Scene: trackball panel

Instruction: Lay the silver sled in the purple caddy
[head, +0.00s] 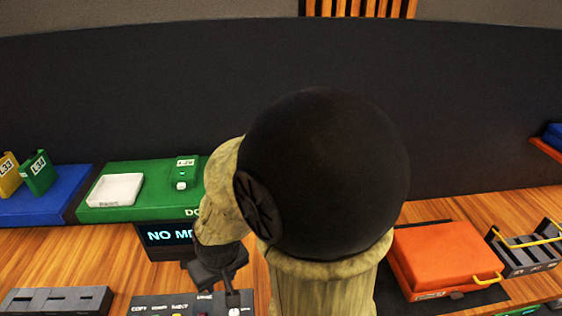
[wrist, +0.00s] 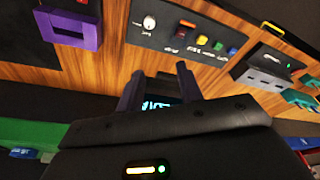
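My gripper (head: 214,274) hangs in front of the green dock, above the button panel. In the wrist view its two dark fingers stand apart (wrist: 157,80), with nothing between them but the view of a lit screen beyond. I cannot make out the purple caddy in the head view. I cannot identify the silver sled in either view; my arm hides much of the middle of the head view.
The green dock (head: 127,214) bears a white tray (head: 115,190) and a green cartridge (head: 184,173). A button panel (head: 158,303) and a grey slotted block (head: 57,300) lie in front. An orange box (head: 445,252) and a grey rack (head: 527,254) stand at right.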

